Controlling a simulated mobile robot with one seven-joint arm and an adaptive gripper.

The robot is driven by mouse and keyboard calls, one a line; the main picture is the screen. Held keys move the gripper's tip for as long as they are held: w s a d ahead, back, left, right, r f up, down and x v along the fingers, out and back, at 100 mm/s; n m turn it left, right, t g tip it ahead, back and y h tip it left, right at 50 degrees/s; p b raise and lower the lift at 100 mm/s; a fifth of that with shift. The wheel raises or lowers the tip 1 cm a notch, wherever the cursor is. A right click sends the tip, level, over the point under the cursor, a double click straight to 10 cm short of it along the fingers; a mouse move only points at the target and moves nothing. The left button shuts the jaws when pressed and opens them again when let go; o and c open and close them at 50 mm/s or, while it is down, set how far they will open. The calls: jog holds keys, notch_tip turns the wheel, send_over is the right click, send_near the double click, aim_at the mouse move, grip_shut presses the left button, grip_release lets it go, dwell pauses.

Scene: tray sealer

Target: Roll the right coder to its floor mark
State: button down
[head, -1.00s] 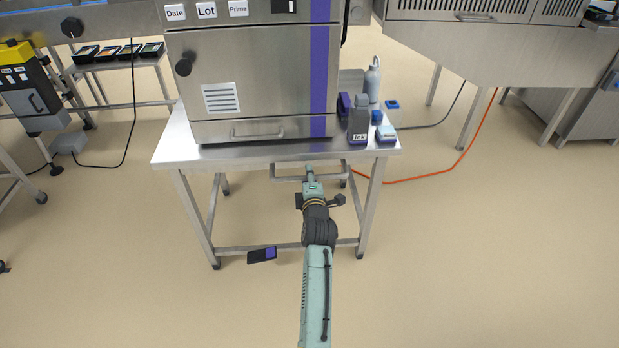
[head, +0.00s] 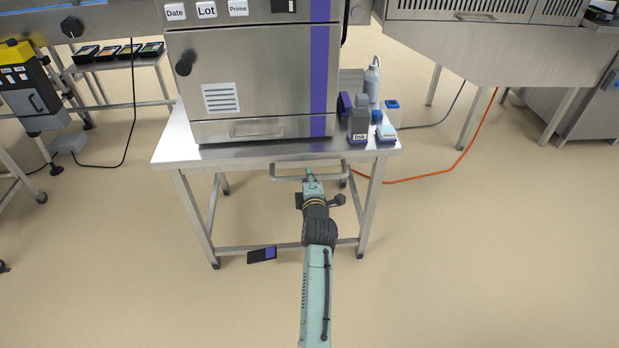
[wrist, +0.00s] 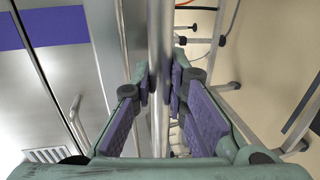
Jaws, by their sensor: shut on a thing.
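The coder (head: 262,85) is a steel cabinet with a purple stripe, standing on a steel stand (head: 175,150) in the middle of the head view. A steel push bar (head: 285,178) runs along the stand's near side, below its top. My gripper (head: 311,179) is at this bar. In the wrist view my gripper (wrist: 160,85) has its purple-padded fingers on both sides of the bar (wrist: 159,30) and is shut on it. I see no clear floor mark.
An ink bottle (head: 358,122), a grey bottle (head: 372,82) and small blue-topped containers stand on the stand's right end. A dark and purple item (head: 262,255) lies by its lower rail. An orange cable (head: 440,172) crosses the floor at right. The near floor is clear.

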jog(key=shift+w, duration=0.1)
jog(key=b+x, duration=0.1)
jog(key=x, duration=0.1)
jog(key=r+b+x, duration=0.1)
jog(key=b+x, duration=0.1)
jog(key=x, duration=0.1)
jog(key=b+x, duration=0.2)
jog(key=x, duration=0.1)
jog(key=shift+w+r, duration=0.3)
jog(key=shift+w, duration=0.15)
jog(key=shift+w+r, duration=0.1)
jog(key=shift+r, duration=0.15)
jog(key=c, duration=1.6)
grip_release()
jog(key=shift+f, duration=0.1)
jog(key=shift+o, duration=0.2)
jog(key=v, duration=1.2)
